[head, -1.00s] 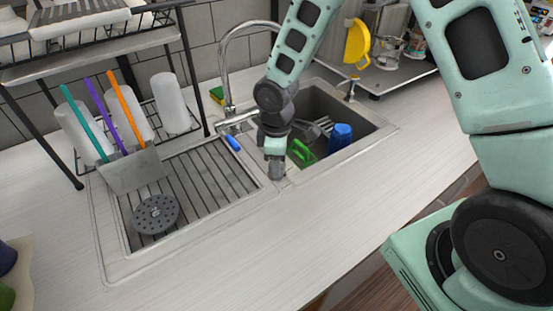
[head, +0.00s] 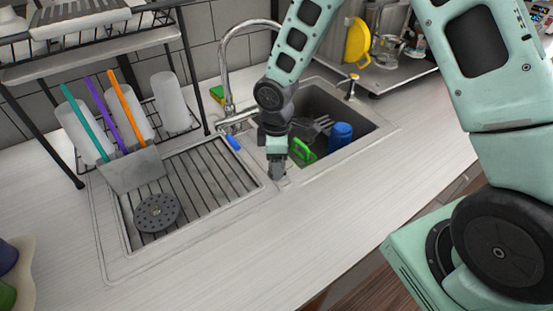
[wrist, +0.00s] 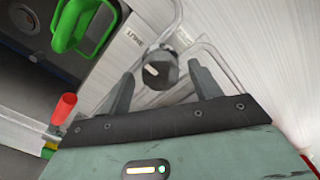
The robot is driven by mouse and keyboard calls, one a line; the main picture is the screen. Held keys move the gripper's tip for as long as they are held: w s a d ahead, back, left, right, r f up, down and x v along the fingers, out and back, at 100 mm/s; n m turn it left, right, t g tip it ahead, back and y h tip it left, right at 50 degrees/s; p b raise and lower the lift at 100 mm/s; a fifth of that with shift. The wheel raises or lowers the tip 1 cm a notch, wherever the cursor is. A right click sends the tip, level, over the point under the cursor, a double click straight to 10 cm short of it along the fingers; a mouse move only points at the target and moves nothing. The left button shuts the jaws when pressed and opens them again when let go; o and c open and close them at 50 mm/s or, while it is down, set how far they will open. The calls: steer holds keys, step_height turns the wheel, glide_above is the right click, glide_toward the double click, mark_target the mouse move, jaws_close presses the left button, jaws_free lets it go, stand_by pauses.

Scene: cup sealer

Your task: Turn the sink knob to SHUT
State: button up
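A dark grey knob (wrist: 160,70) with a small pale mark shows in the wrist view, by the sink rim.
The tap (head: 228,70) stands behind, with a blue handle (head: 233,142); a red handle (wrist: 65,108) shows in the wrist view. A green-handled thing (head: 302,150) and a blue cup (head: 340,136) are in the basin. A ribbed drainboard (head: 205,180) lies left. The front counter is clear.

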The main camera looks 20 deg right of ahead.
steer(key=shift+r, duration=0.1)
step_height(320, 180, up, 17)
steer(key=b, duration=0.2)
stand_by(0.3)
steer(key=shift+r, duration=0.1)
